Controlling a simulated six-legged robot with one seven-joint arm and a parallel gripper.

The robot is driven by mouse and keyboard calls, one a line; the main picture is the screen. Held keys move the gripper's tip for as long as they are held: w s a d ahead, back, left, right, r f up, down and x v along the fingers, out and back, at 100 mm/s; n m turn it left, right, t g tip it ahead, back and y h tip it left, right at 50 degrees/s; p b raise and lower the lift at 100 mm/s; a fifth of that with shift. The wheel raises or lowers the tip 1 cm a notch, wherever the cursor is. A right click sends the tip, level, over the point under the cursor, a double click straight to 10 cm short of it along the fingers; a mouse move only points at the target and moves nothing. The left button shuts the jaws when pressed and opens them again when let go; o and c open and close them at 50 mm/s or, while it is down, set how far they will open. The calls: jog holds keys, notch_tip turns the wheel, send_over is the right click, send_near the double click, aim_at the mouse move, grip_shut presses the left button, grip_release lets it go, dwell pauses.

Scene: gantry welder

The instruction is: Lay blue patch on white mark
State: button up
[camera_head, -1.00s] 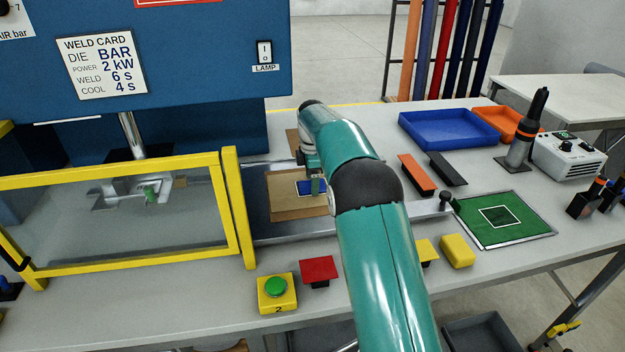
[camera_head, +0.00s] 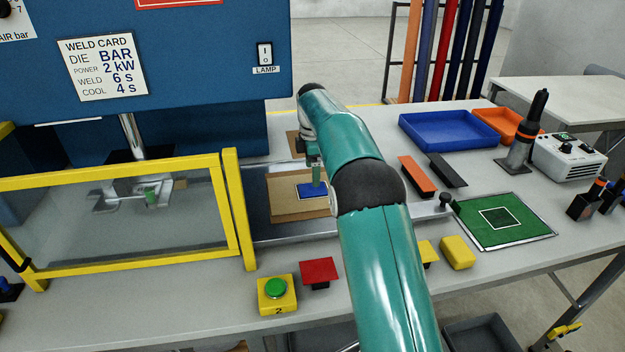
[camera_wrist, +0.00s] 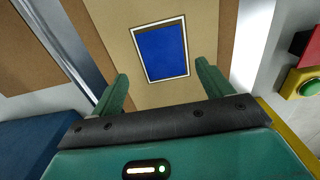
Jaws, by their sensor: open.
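The blue patch (camera_head: 309,191) lies flat on a tan board (camera_head: 285,210) on the sliding tray. In the wrist view the blue patch (camera_wrist: 162,52) sits inside the white mark (camera_wrist: 147,79), whose thin outline shows around its edges. My gripper (camera_head: 316,178) is above the patch, partly hidden by my arm. In the wrist view my gripper (camera_wrist: 160,84) is open, with its green fingers apart and nothing between them. The patch lies beyond the fingertips, clear of both.
A yellow-framed clear guard (camera_head: 238,205) stands left of the tray, before the blue welder (camera_head: 200,60). A green mat (camera_head: 520,225) with a white square lies to the right. A red piece (camera_head: 319,270) and a green button (camera_head: 275,287) are in front.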

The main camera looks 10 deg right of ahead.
notch_tip(320, 180, up, 7)
dwell(0.8)
jog(key=shift+c, duration=0.2)
dwell(0.3)
